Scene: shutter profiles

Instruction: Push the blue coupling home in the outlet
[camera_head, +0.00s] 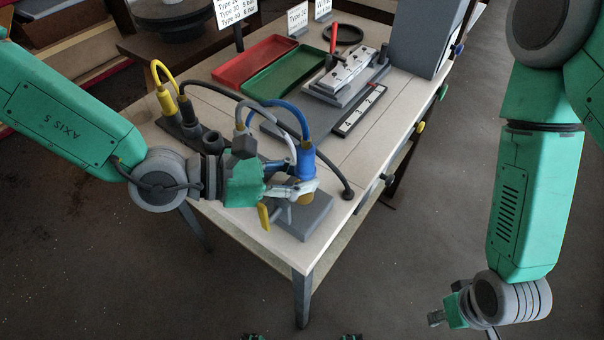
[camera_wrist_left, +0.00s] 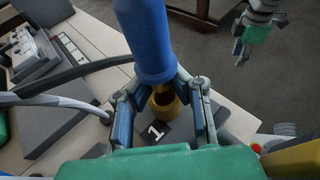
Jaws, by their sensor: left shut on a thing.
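The blue coupling (camera_head: 307,160) is on the end of a blue hose, at the right front of the table. It also shows large in the left wrist view (camera_wrist_left: 146,42), upright or slightly tilted. My left gripper (camera_head: 301,188) is shut on the coupling near its lower end. In the left wrist view its fingers (camera_wrist_left: 160,105) stand on both sides. A brass outlet ring (camera_wrist_left: 166,107) with a dark opening shows just below the coupling, beside a label "1". How deep the coupling's nose sits is unclear. My right gripper (camera_head: 447,317) hangs low off the table; its fingers are too small to judge.
The outlet's grey block (camera_head: 312,222) is near the table's front edge. Yellow (camera_head: 167,102) and dark hoses stand in a holder at left. A grey hose loops behind the gripper. Red (camera_head: 255,60) and green trays (camera_head: 284,68) and a metal fixture (camera_head: 345,75) lie farther back.

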